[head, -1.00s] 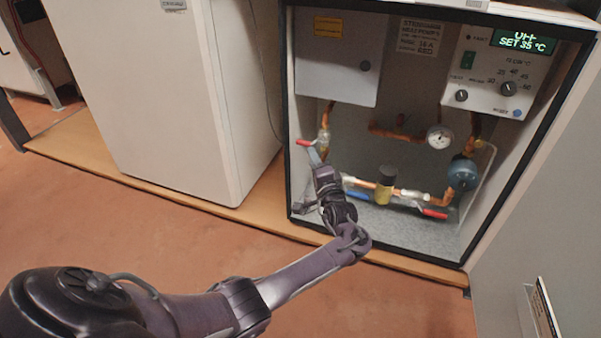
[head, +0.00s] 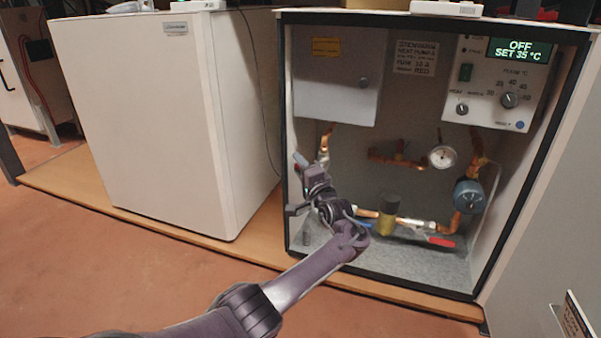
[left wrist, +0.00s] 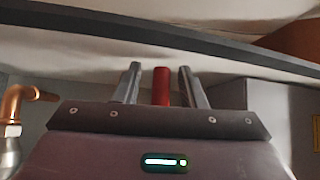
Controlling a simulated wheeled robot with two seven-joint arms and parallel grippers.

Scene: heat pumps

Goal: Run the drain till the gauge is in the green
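The round white gauge (head: 442,157) is on the copper pipes in the open cabinet; its needle and any green band are too small to read. My left gripper (head: 301,162) is inside the cabinet at the left, by a valve on the left copper pipe (head: 325,143). In the left wrist view my left gripper (left wrist: 160,82) is open, with a red handle (left wrist: 161,86) between its fingers and a gap on each side. This handle is hidden in the head view. A red lever (head: 441,242) sits low at the right. My right gripper is out of view.
The control panel display (head: 521,49) reads OFF, SET 35 °C. A blue pump (head: 469,196) and a brass fitting (head: 387,216) are on the pipes. A white cabinet (head: 140,120) stands at the left. The cabinet's dark frame (head: 284,130) is close to my left arm.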

